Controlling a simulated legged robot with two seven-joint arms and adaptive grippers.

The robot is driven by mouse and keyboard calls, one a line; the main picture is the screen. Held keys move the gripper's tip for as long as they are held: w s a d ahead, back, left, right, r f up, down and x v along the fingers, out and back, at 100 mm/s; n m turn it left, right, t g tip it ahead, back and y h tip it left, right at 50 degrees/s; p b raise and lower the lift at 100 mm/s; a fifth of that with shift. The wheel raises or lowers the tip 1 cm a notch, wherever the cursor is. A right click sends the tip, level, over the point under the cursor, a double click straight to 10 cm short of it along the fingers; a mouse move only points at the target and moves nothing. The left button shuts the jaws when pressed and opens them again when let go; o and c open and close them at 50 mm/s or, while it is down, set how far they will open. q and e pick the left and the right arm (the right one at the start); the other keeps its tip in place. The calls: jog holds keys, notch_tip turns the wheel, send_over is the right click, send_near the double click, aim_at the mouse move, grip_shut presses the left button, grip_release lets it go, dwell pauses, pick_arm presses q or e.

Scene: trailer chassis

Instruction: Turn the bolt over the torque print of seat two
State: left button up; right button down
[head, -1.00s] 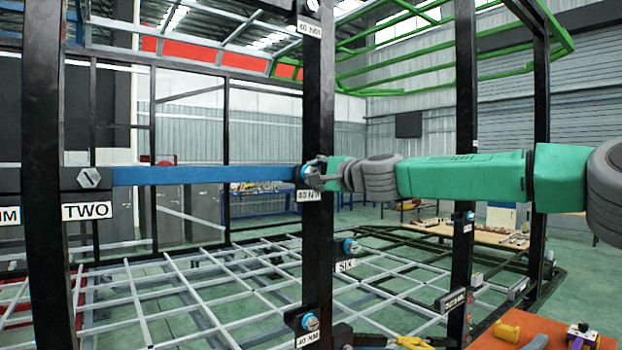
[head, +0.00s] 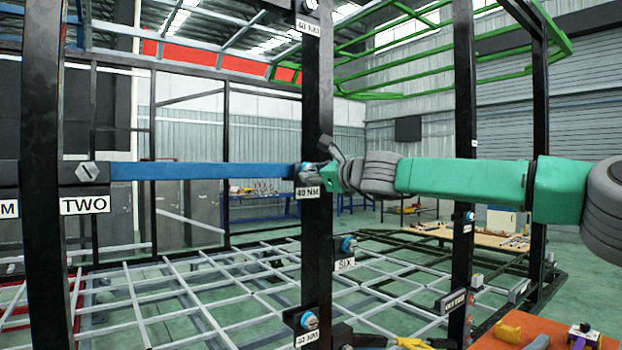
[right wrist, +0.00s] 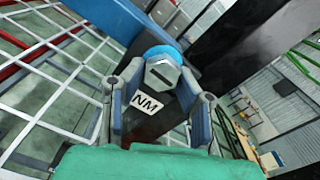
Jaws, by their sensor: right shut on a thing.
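The bolt (head: 307,168), with a blue collar, sits at the right end of the blue bar (head: 205,171), on a black post over a 40 NM print (head: 307,193). My right gripper (head: 325,172) reaches it from the right and is shut on it, hiding part of its head. Part of the NM print (right wrist: 148,104) shows below. The TWO plate (head: 85,205) hangs under another slotted bolt (head: 87,172) at the left. My left gripper is not in view.
Lower on the middle post are the SIX bolt (head: 348,244) and another 40 NM bolt (head: 308,320). An orange table (head: 570,335) with tools is at the bottom right.

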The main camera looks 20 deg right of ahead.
jog(key=m, duration=0.1)
jog(key=f+m, duration=0.1)
jog(key=m, duration=0.1)
jog(key=shift+a+b, duration=0.1)
jog(key=shift+b, duration=0.3)
jog(key=m+b, duration=0.1)
jog(key=m, duration=0.2)
jog(key=shift+a+m, duration=0.1)
jog(key=shift+m, duration=0.2)
jog(key=m+b, duration=0.1)
jog(key=m, duration=0.2)
jog(key=shift+r+m+b, duration=0.1)
jog(key=shift+m+b, duration=0.2)
jog(key=shift+r+m, duration=0.1)
jog(key=shift+m, duration=0.4)
jog(key=shift+r, duration=0.1)
jog(key=c, duration=1.2)
grip_release()
jog(key=shift+s+r, duration=0.2)
jog(key=shift+s, duration=0.05)
jog(key=shift+d, duration=0.25)
